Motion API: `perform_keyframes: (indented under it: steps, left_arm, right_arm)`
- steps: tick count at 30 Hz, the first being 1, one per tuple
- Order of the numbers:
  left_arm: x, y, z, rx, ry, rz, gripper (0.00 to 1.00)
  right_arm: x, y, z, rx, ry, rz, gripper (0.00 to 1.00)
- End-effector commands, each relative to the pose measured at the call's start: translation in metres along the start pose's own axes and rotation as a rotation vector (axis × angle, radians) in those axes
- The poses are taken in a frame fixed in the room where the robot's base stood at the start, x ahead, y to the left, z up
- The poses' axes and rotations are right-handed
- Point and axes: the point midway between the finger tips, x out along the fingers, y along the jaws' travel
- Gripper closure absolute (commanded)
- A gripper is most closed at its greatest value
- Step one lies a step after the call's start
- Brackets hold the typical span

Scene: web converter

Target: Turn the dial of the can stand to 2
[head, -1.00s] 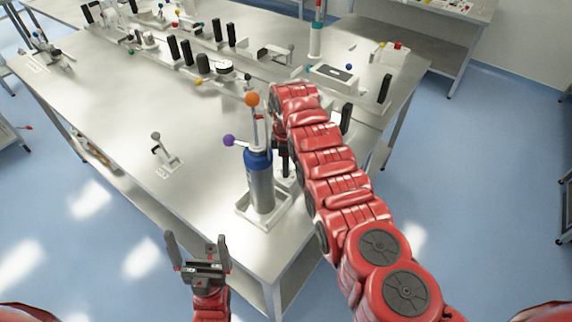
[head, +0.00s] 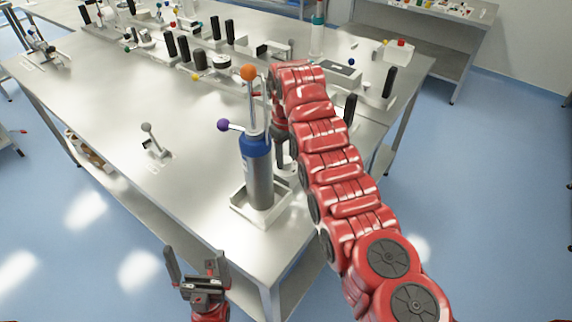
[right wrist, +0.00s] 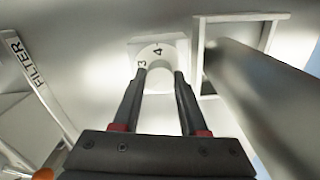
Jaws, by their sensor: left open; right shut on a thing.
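The can stand (head: 243,212) is a white square tray at the near corner of the steel table, holding an upright blue and grey can (head: 258,175). In the right wrist view, the can stand (right wrist: 200,57) and grey can show at the right. The white dial (right wrist: 158,85) lies beside the stand; numerals 3 and 4 show at its far edge, with 4 near the middle and 3 to the left. My right gripper (right wrist: 161,76) points down, its fingers shut on the dial's sides. My left gripper (head: 197,262) is open and empty, off the table's front edge.
A purple ball knob (head: 223,125) and an orange ball knob (head: 248,72) stick out at the can's top. A small lever device (head: 153,143) stands to the left. Black-handled fixtures (head: 214,60) line the back. A "FILTER" label (right wrist: 30,65) shows in the wrist view.

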Motion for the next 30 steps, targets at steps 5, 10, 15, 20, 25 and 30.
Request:
perform_keyframes:
  steps: [5, 10, 15, 20, 25, 30]
  left_arm:
    - [-0.017, 0.001, 0.003, 0.000, 0.000, 0.000, 0.00]
    - [-0.024, 0.001, 0.004, 0.000, 0.000, 0.000, 0.00]
    - [-0.027, 0.001, 0.005, 0.000, 0.000, 0.000, 0.00]
    - [-0.029, 0.001, 0.005, 0.000, 0.000, 0.000, 0.00]
    - [-0.028, 0.001, 0.005, 0.000, 0.000, 0.000, 0.00]
    - [-0.028, 0.001, 0.005, 0.000, 0.000, 0.000, 0.00]
  right_arm:
    - [0.003, 0.000, 0.001, 0.121, -0.003, -0.001, 1.00]
    - [0.003, 0.000, 0.001, 0.203, -0.003, -0.001, 1.00]
    - [0.002, -0.001, 0.001, 0.250, -0.003, -0.001, 1.00]
    - [0.001, -0.001, 0.001, 0.269, -0.003, -0.001, 1.00]
    - [0.001, -0.001, 0.001, 0.272, -0.003, -0.001, 1.00]
    - [0.001, -0.001, 0.001, 0.272, -0.003, -0.001, 1.00]
